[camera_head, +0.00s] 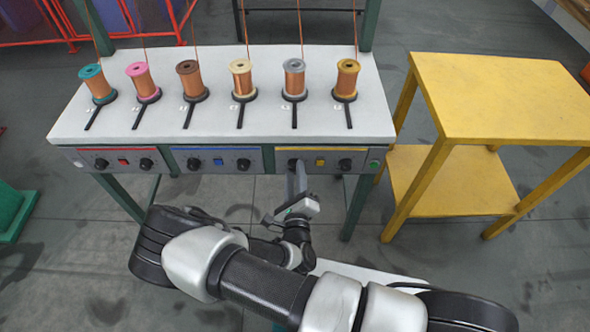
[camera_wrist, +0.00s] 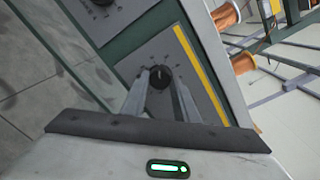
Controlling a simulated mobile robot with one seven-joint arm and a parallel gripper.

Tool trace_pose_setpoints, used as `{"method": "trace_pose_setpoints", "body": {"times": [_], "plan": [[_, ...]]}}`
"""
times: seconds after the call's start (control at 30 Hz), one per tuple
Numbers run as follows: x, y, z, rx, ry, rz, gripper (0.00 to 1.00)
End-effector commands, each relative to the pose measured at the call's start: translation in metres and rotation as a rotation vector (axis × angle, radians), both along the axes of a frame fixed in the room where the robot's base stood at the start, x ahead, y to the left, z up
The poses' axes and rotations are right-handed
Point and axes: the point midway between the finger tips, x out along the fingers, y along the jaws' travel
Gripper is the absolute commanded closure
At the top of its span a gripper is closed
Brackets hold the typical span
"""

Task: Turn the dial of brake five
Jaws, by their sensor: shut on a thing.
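The dial of brake five (camera_head: 294,165) is the black left-hand knob on the yellow-striped panel, the fifth dial from the left. In the wrist view the same dial (camera_wrist: 160,76) shows a pale pointer line and scale marks around it. My gripper (camera_head: 298,176) reaches up to it from below, in front of the panel. In the wrist view its two fingertips (camera_wrist: 160,90) are at either side of the dial, shut on it. The fingertips hide part of the dial's lower edge.
Neighbouring knobs, the brake six dial (camera_head: 345,164) and the brake four dial (camera_head: 243,164), sit on either side. A yellow button (camera_head: 320,162) is close to the right. Several copper spools stand on the white tabletop (camera_head: 220,125). A yellow table (camera_head: 490,100) stands at the right.

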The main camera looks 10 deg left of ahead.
Motion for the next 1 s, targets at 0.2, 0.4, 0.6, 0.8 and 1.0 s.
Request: {"method": "trace_pose_setpoints", "body": {"times": [0.2,0.4,0.6,0.8,1.0], "plan": [[0.0001,0.0005,0.0020,-0.198,-0.049,0.001,0.95],[0.0000,0.0012,0.0018,-0.382,-0.094,0.002,0.95],[0.0002,0.0010,0.0016,-0.567,-0.138,0.000,0.95],[0.0002,0.0011,0.0014,-0.739,-0.180,-0.001,0.95],[0.0001,0.0016,0.0010,-0.879,-0.213,0.000,0.95]]}}
